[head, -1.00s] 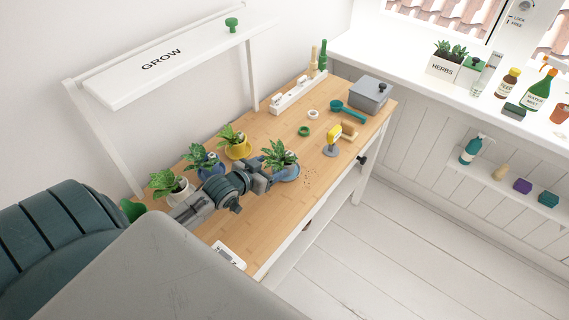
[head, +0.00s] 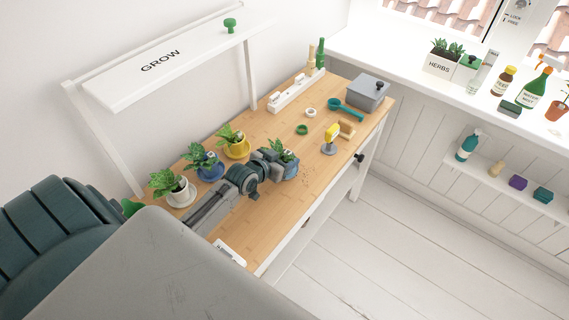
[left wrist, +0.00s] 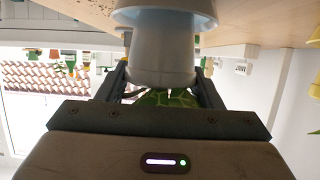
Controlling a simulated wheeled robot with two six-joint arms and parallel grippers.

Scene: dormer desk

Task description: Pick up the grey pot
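The grey pot (left wrist: 160,50) fills the top middle of the left wrist view, which is upside down, with green leaves below its rim. In the head view its plant (head: 281,151) shows, while the pot is mostly hidden behind my left gripper. It stands on a blue saucer (head: 292,174), which also shows in the left wrist view (left wrist: 165,18). My left gripper (head: 277,167) is at the pot with its fingers wide apart, one on each side (left wrist: 162,75). Contact is hard to make out; the gripper looks open. My right gripper is not in view.
Behind the arm stand plants in a white pot (head: 181,195), a blue pot (head: 212,171) and a yellow pot (head: 237,149). The desk front beside the saucer is clear.

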